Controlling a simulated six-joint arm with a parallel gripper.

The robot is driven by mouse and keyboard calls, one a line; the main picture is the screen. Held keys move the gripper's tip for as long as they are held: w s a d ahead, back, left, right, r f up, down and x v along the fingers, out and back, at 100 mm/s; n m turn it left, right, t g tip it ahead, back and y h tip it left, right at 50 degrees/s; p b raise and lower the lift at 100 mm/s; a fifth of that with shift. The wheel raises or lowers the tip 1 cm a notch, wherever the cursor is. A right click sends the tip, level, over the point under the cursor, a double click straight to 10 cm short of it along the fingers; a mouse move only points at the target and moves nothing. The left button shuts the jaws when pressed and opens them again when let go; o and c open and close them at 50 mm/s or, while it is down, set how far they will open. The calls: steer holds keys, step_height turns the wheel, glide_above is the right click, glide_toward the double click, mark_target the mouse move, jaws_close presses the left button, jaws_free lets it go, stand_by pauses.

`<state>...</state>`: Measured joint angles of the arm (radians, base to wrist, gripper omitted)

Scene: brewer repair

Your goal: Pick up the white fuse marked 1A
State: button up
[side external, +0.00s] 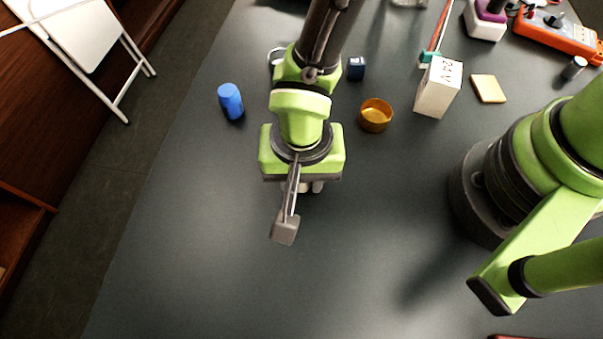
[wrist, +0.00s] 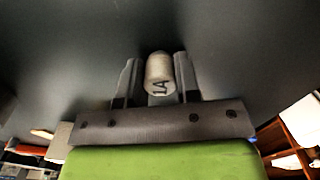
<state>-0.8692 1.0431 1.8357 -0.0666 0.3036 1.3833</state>
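The white fuse marked 1A (wrist: 158,74) shows in the wrist view, with its dark marking facing the camera.
A blue cylinder (side external: 231,101) stands to the left on the grey table (side external: 400,220). An amber round dish (side external: 375,115), a dark blue block (side external: 356,68), a white 24V box (side external: 438,88) and a tan square pad (side external: 488,88) lie behind and right. The front table area is mostly clear.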

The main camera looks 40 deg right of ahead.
steer(key=shift+c, duration=0.9)
